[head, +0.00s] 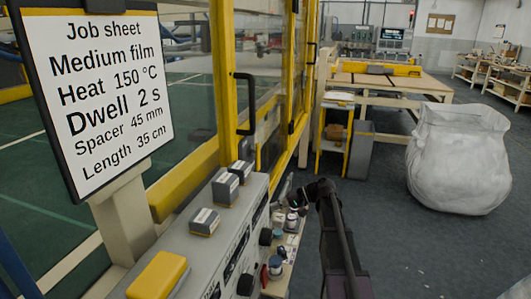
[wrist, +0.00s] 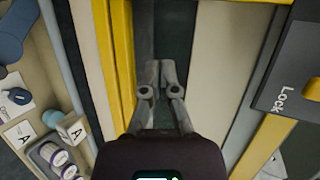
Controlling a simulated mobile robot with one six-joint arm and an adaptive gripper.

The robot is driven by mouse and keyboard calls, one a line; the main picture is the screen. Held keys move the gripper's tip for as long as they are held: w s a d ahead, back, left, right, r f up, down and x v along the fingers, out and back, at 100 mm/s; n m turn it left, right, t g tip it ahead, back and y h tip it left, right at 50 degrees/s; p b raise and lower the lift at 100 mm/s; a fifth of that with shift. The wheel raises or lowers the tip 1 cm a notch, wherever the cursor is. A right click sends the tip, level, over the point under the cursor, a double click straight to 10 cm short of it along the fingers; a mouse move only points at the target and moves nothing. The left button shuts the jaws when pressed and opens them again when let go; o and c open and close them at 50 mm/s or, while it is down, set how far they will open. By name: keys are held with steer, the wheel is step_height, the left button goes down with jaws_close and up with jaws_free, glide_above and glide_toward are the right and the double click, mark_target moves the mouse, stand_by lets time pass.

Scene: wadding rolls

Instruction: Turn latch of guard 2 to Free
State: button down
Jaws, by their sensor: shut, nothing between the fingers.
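In the wrist view a dark latch plate (wrist: 285,80) marked "Lock" shows at the right edge. Part of a yellow piece, likely its knob (wrist: 313,89), is cut off by the frame. The "Free" mark and the guard's number are not visible. My gripper (wrist: 161,72) is shut and empty, left of the latch plate and apart from it, over a dark gap beside a yellow frame post. In the head view my gripper (head: 291,194) is small and dark, beyond the control panel near the yellow guard frame (head: 225,85). I cannot tell which guard is guard 2 there.
A grey control panel (head: 215,232) with boxes and black knobs stands in front. A shelf with small items (wrist: 45,130) lies left of my gripper. A job sheet board (head: 100,85) is at left. A white bag (head: 458,160) stands right on open floor.

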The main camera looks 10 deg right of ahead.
mark_target(258, 157)
steer(key=w+d+r+y+p, duration=0.1)
steer(key=w+d+r+p, duration=0.1)
steer(key=r, duration=0.3)
steer(key=w+d+r+t+y+p, duration=0.1)
steer(key=w+d+r+p, duration=0.1)
steer(key=d+r, duration=0.2)
steer(key=w+d+r+t+y+p, duration=0.1)
steer(key=w+d+r+y+p, duration=0.1)
steer(key=r, duration=0.4)
steer(key=shift+d+p, duration=0.5)
steer(key=shift+d, duration=0.2)
steer(key=shift+w+a+r, duration=0.1)
steer(key=x, duration=0.3)
steer(key=s+x, duration=0.1)
steer(key=x, duration=0.3)
steer(key=s+x, duration=0.1)
steer(key=x, duration=0.2)
steer(key=shift+s+a+r, duration=0.1)
steer(key=shift+a, duration=0.4)
steer(key=shift+s+a, duration=0.4)
steer(key=shift+s, duration=0.25)
